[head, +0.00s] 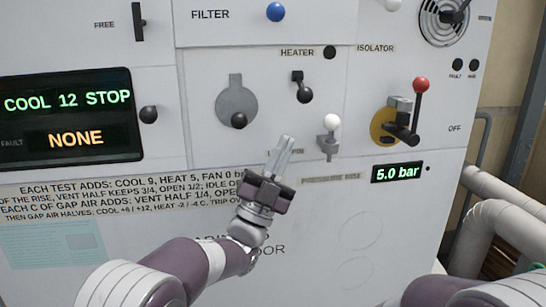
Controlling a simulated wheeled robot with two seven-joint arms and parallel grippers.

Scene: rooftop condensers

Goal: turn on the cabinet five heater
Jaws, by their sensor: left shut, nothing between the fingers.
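The white cabinet front (330,240) fills most of the head view. A HEATER label (297,51) sits at upper centre with a dark round lamp (330,52) at its right. Below it is a small black lever switch (302,90) with its knob pointing down. No cabinet number is readable. My left gripper (286,142) is shut and empty, pointing up at the panel, below and slightly left of the heater switch and apart from it in the picture. My right arm shows only at the lower right corner; its gripper is out of view.
A grey round cover (236,102) with a black knob is left of the switch. A white-knobbed lever (330,135) stands close right of my fingers. A red-knobbed isolator handle (415,105) is farther right. The display (68,118) reads COOL 12 STOP, FAULT NONE; a gauge (398,172) reads 5.0 bar.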

